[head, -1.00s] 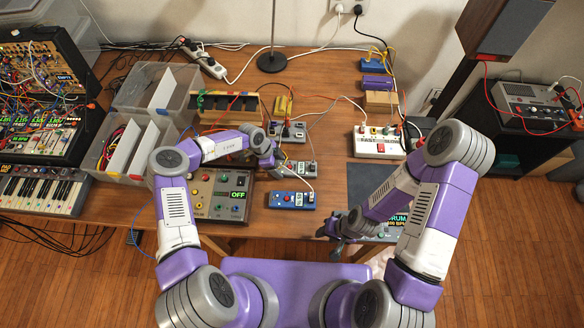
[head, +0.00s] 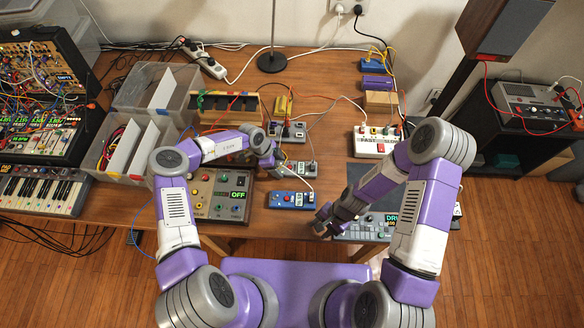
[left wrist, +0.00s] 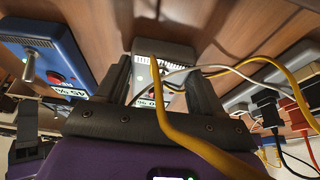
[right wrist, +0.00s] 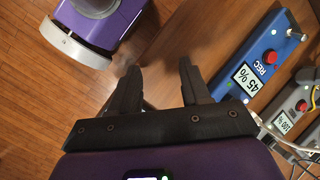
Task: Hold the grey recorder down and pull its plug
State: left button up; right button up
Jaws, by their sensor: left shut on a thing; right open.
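The grey recorder (head: 300,168) lies on the table, behind a similar blue recorder (head: 292,199). My left gripper (head: 272,162) is at its left end, shut on it; in the left wrist view the fingers stand either side of the grey case (left wrist: 146,72). A dark plug (head: 312,163) stands up at the recorder's right end. A yellow cable crosses in front of the left fingers and hides part of the case. My right gripper (head: 322,220) is open and empty near the table's front edge, right of the blue recorder. In the right wrist view the grey recorder (right wrist: 290,112) is at the right edge.
Another grey box (head: 292,133) with cables sits behind. A white box with a red switch (head: 376,146) stands to the right. A grey device with an OFF display (head: 218,195) is left, and a drum machine (head: 362,233) lies by the right forearm. Loose cables cross the table.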

jog(key=w+a+m+y, duration=0.1)
jog(key=w+a+m, duration=0.1)
jog(key=w+a+r+m+g+y, duration=0.1)
jog(key=w+a+m, duration=0.1)
jog(key=a+m, duration=0.1)
jog(key=w+a+r+m+g, duration=0.1)
jog(key=w+a+m, duration=0.1)
jog(key=shift+w+a+r+m+y, duration=0.2)
jog(key=shift+w+r+m+y, duration=0.1)
jog(key=shift+w+y, duration=0.1)
jog(key=w+d+r+m+t, duration=0.1)
jog(key=w+d+r, duration=0.15)
jog(key=w, duration=0.55)
jog(key=m+t, duration=0.2)
jog(key=t, duration=0.1)
send_near(315, 169)
jog(key=shift+y, duration=0.3)
jog(key=shift+w+a+r+x, duration=0.15)
jog(key=shift+a+x, duration=0.05)
jog(key=shift+x, duration=1)
jog(key=shift+w+a+r+x, duration=0.1)
jog(key=shift+a+r+x, duration=0.1)
jog(key=shift+x, duration=1)
jog(key=shift+w+a+r+x, duration=0.15)
jog(key=shift+x, duration=1)
jog(key=shift+c, duration=0.3)
grip_shut()
jog(key=shift+r, duration=0.25)
jog(key=shift+r, duration=1.55)
